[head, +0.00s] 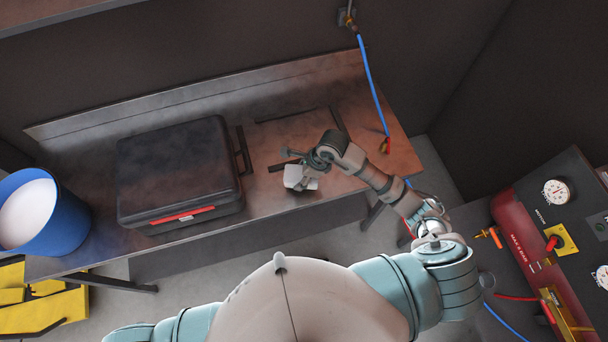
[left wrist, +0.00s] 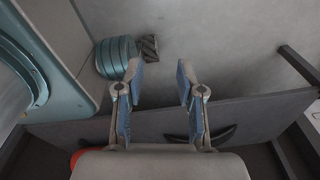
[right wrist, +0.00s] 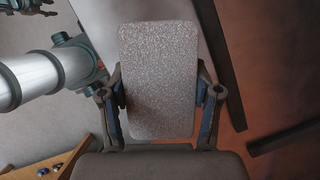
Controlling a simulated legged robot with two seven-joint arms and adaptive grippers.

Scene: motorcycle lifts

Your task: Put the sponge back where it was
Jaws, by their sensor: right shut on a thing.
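The sponge (right wrist: 158,85) is a grey, speckled, rounded block in the right wrist view. It stands lengthwise between the two fingers of my right gripper (right wrist: 160,100), which is shut on it. In the head view my right gripper (head: 300,180) is over the front edge of the metal workbench (head: 265,205), near its right part.
A black case (head: 175,165) lies on the bench, left of my right gripper. A blue bucket (head: 55,225) is at the left end. Dark bars (head: 290,115) lie behind the gripper. A blue hose (head: 370,80) hangs at the back. A red machine (head: 520,235) stands at right.

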